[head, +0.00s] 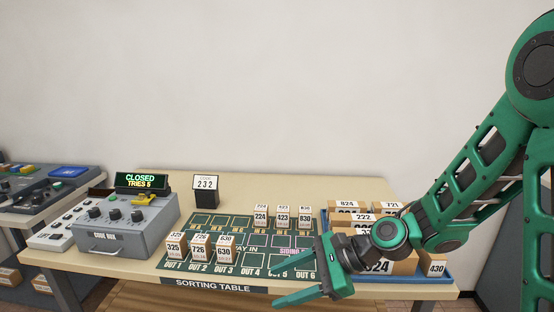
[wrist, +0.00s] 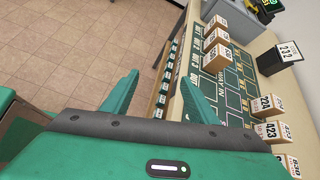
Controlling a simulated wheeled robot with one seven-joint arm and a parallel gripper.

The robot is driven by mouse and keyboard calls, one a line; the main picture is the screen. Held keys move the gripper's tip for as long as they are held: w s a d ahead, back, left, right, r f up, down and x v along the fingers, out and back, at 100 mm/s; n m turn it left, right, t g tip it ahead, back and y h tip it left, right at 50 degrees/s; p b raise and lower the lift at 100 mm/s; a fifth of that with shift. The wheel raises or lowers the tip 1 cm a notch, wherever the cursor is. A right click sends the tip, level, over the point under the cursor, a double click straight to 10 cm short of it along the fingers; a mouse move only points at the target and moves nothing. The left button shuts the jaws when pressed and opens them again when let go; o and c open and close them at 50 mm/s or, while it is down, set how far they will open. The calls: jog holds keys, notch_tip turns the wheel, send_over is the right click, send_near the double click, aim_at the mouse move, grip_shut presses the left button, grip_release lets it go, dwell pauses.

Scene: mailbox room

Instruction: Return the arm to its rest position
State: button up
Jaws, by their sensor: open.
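My gripper (head: 296,277) is open and empty at the front edge of the sorting table (head: 120,258), in front of the OUT 5 and OUT 6 slots of the green mat. My green arm (head: 478,165) reaches in from the right and hides part of the mat and of the boxes on the right. In the wrist view my gripper's two green fingers (wrist: 160,98) are spread, with only floor and the table's front side beyond them.
Boxes 325 (head: 175,248), 726 (head: 198,249) and 630 (head: 225,250) stand on OUT 1 to 3. Boxes 224, 423 and 830 (head: 305,217) stand at the mat's back. A blue tray (head: 437,278) holds several boxes. A grey code box (head: 125,226) reads CLOSED, TRIES 5. A 232 sign (head: 206,190) stands behind.

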jog(key=s+d+n+h, duration=0.2)
jog(key=d+n+h, duration=0.15)
jog(key=d, duration=0.95)
jog(key=s+d+n+h, duration=0.3)
jog(key=d+h, duration=0.2)
jog(key=d, duration=0.7)
jog(key=s+d+r+n+g+h, duration=0.1)
jog(key=s+d+r+n+h, duration=0.1)
jog(key=s+d, duration=1.2)
notch_tip(320, 180, up, 3)
jog(key=shift+s+f+n, duration=0.2)
jog(key=shift+s+n, duration=0.25)
jog(key=shift+s, duration=0.05)
jog(key=shift+d+g+h, duration=0.1)
jog(key=shift+g+h, duration=0.15)
jog(key=shift+g, duration=0.05)
jog(key=c, duration=0.5)
jog(key=shift+c, duration=0.4)
